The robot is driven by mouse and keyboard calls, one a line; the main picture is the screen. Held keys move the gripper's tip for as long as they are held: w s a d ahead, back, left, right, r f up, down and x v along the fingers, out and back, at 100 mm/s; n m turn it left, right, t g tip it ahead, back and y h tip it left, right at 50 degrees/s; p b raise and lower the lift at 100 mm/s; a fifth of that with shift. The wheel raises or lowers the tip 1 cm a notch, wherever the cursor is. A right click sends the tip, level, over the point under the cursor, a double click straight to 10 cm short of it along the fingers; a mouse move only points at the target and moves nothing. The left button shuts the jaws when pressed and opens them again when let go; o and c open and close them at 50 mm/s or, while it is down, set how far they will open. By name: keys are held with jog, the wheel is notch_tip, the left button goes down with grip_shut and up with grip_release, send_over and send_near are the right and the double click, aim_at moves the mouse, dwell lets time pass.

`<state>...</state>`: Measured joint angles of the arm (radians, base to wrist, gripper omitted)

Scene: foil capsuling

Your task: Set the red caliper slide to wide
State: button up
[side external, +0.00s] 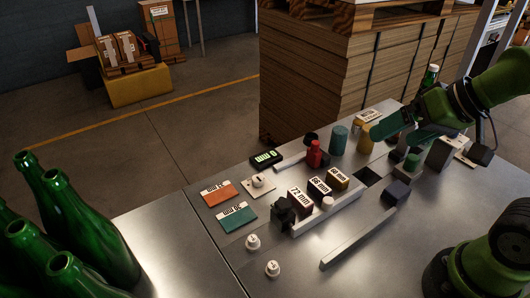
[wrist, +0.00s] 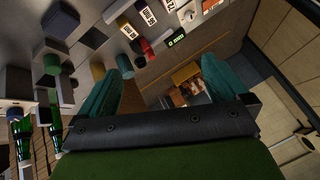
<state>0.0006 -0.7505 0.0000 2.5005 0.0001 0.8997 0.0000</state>
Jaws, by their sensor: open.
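A small upright red piece (side external: 315,154) stands on the steel bench behind the labelled blocks, with a dark part just behind it. It is the only clearly red upright part, and its slide track and setting cannot be made out. In the wrist view the red piece (wrist: 146,48) shows beside the small display. My gripper (side external: 388,130) is above the bench, to the right of the red piece and apart from it. In the wrist view my gripper (wrist: 160,68) has its two teal fingers spread wide with nothing between them.
A display with green digits (side external: 266,158) lies left of the red piece. Teal (side external: 338,140) and yellow (side external: 365,141) cylinders stand to its right. Several labelled blocks (side external: 319,189) sit in front. Green bottles (side external: 75,215) stand at the left. A grey bar (side external: 357,239) lies at the front.

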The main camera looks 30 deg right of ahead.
dwell(0.3)
jog(key=shift+c, duration=0.8)
jog(key=shift+w+f, duration=0.1)
jog(key=shift+f, duration=0.3)
jog(key=shift+c, duration=1.4)
jog(key=w+g, duration=0.1)
jog(key=w, duration=0.2)
jog(key=w+g, duration=0.1)
jog(key=w, duration=0.3)
jog(key=w+d+g, duration=0.1)
jog(key=w, duration=0.3)
jog(key=shift+f+g+h, duration=0.2)
jog(key=shift+g+h, duration=0.1)
jog(key=c, duration=0.5)
jog(key=n+g+h, duration=0.1)
jog(key=g, duration=0.3)
send_over(316, 142)
jog(key=shift+f, duration=0.75)
notch_tip(316, 142, down, 16)
jog(key=shift+r, duration=0.1)
grip_shut()
